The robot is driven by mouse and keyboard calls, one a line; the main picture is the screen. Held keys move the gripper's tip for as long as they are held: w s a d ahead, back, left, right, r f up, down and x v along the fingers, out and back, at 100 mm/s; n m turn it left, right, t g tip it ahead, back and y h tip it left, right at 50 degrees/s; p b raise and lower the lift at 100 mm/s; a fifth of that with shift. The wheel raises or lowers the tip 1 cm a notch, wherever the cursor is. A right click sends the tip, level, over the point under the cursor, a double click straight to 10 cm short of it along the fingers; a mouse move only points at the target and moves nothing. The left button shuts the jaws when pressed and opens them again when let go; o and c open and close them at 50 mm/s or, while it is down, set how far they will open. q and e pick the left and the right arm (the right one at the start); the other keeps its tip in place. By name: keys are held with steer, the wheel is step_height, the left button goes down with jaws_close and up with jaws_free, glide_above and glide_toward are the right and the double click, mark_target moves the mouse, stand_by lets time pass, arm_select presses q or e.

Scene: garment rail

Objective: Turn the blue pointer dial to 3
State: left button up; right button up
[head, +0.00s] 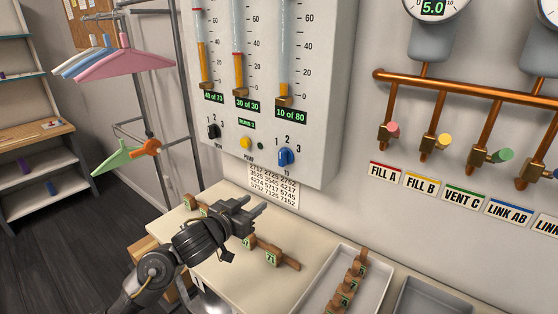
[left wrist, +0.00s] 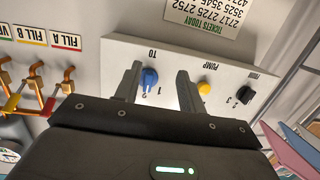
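The blue pointer dial (head: 286,157) is at the lower right of the wall panel (head: 325,120), below the digits 1, 2 and 3. Its pointer seems to face roughly up, near 2, but I cannot read it exactly. In the left wrist view the blue dial (left wrist: 148,79) appears upside down, close to the left-hand finger. My left gripper (head: 255,204) is open and empty, below and in front of the panel. Its two fingers (left wrist: 159,88) stand apart in the wrist view, with the dial between their lines, not gripped. My right gripper is not in view.
A yellow button (head: 246,143) and a black dial (head: 213,131) sit left of the blue dial. A number sheet (head: 273,186) hangs below the panel. The counter (head: 215,262) holds wooden tags and trays. Copper pipes with valves (head: 440,140) are to the right.

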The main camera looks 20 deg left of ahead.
mark_target(280, 156)
arm_select(q)
step_height(280, 156, up, 9)
steer(key=w+m+t+h, duration=0.1)
steer(key=w+h, duration=0.1)
steer(key=w, duration=0.1)
steer(key=x, duration=0.3)
steer(key=p+x, duration=0.1)
steer(key=x, duration=0.6)
steer(key=shift+w+d+f+p, duration=0.1)
steer(key=shift+w+d+p, duration=0.05)
steer(key=shift+d+p, duration=0.25)
jaws_close()
